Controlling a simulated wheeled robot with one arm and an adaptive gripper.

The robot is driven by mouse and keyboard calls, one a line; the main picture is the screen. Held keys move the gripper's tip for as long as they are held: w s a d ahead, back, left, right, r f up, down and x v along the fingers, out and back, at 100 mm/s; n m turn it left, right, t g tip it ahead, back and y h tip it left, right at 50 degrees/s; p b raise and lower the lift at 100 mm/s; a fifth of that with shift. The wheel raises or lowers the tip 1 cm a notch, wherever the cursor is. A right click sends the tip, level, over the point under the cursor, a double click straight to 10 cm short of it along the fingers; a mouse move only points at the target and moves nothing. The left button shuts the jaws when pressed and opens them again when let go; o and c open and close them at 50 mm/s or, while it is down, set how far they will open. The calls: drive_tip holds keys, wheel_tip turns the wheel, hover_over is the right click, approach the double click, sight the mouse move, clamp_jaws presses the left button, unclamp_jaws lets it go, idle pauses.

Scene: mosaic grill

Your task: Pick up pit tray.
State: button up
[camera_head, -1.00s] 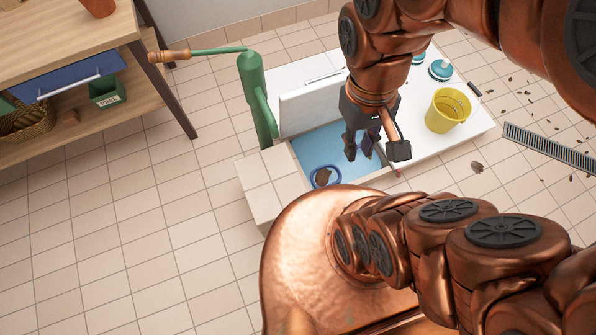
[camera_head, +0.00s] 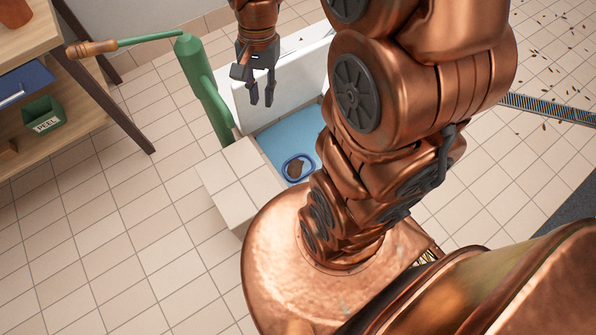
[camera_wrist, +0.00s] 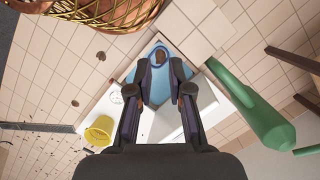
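A small blue oval tray (camera_head: 285,170) with a brown lump (camera_head: 297,168) in it lies on the light-blue floor of a sunken basin (camera_head: 287,134). I take it to be the pit tray. It also shows in the wrist view, beyond my fingertips. My gripper (camera_head: 262,101) hangs above the basin's far left side, in front of a raised white panel, apart from the tray. In the wrist view my gripper (camera_wrist: 161,72) has its two fingers spread with nothing between them. My arm hides the basin's right side in the head view.
A green pump (camera_head: 205,90) with a wooden handle (camera_head: 91,48) stands left of the basin. A raised white panel (camera_head: 300,75) stands behind the basin. A tiled block (camera_head: 240,172) borders its near left. The left floor is clear.

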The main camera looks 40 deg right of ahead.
drive_tip(key=w+d+f+m+b, duration=0.2)
drive_tip(key=w+f+m+b, duration=0.1)
drive_tip(key=f, duration=0.4)
drive_tip(key=w+d+f+m+y+b, duration=0.1)
drive_tip(key=w+d+f+m+b, duration=0.15)
drive_tip(key=f, duration=0.35)
drive_tip(key=w+d+f+m+b, duration=0.3)
drive_tip(key=w+f, duration=0.1)
drive_tip(key=f, duration=0.3)
drive_tip(key=m+t+y+b, duration=0.1)
drive_tip(key=m+t+b, duration=0.1)
drive_tip(key=m+b, duration=1.7)
approach(309, 159)
drive_tip(key=f+n, duration=0.1)
drive_tip(key=f, duration=0.1)
drive_tip(key=shift+s+f+b, duration=0.25)
drive_tip(key=shift+f+b, duration=0.35)
drive_tip(key=shift+f, duration=0.05)
drive_tip(key=shift+a+b+x, duration=0.2)
drive_tip(key=shift+b+x, duration=0.85)
drive_tip(key=shift+x, duration=0.8)
drive_tip(key=shift+a+b+x, duration=0.15)
drive_tip(key=shift+b+x, duration=0.9)
drive_tip(key=shift+x, duration=0.75)
drive_tip(key=shift+w+r, duration=0.2)
drive_tip(key=shift+f+p, duration=0.1)
drive_tip(key=shift+p, duration=0.35)
clamp_jaws()
